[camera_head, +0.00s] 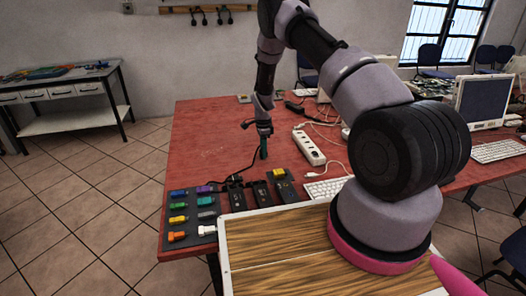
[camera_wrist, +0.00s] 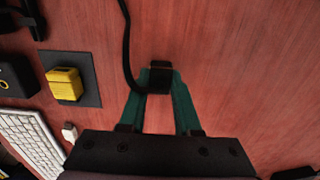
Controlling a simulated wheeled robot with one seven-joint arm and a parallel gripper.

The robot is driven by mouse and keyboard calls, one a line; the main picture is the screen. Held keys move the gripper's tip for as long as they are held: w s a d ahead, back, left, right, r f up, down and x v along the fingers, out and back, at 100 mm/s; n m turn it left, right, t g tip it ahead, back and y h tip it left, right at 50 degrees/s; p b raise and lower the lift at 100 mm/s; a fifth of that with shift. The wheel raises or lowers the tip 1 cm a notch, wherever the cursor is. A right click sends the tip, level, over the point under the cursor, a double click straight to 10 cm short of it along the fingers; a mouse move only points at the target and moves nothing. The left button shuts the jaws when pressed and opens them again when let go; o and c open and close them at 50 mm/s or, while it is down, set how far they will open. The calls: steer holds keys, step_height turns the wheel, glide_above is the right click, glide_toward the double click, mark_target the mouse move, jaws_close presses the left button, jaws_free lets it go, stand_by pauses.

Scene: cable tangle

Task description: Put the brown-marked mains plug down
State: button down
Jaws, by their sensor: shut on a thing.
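A black mains plug (camera_wrist: 160,82) is between the two green fingers of my gripper (camera_wrist: 159,74) in the wrist view. The fingers are shut on its sides. A black cable (camera_wrist: 127,45) runs from the plug toward the top of that view. I cannot make out a brown mark on it. In the head view my gripper (camera_head: 264,152) points down over the red table (camera_head: 205,125), left of the white power strip. The plug is too small to tell there, and I cannot tell whether it touches the table.
A white power strip (camera_head: 309,147) lies right of my gripper. Black adapters (camera_head: 260,193) and a dark board of coloured connectors (camera_head: 190,214) lie nearer. A yellow block (camera_wrist: 64,84) and white keyboard (camera_wrist: 32,140) show in the wrist view. The table's left part is clear.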

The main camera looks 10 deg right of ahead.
steer(key=shift+f, duration=0.1)
steer(key=c, duration=0.6)
jaws_free()
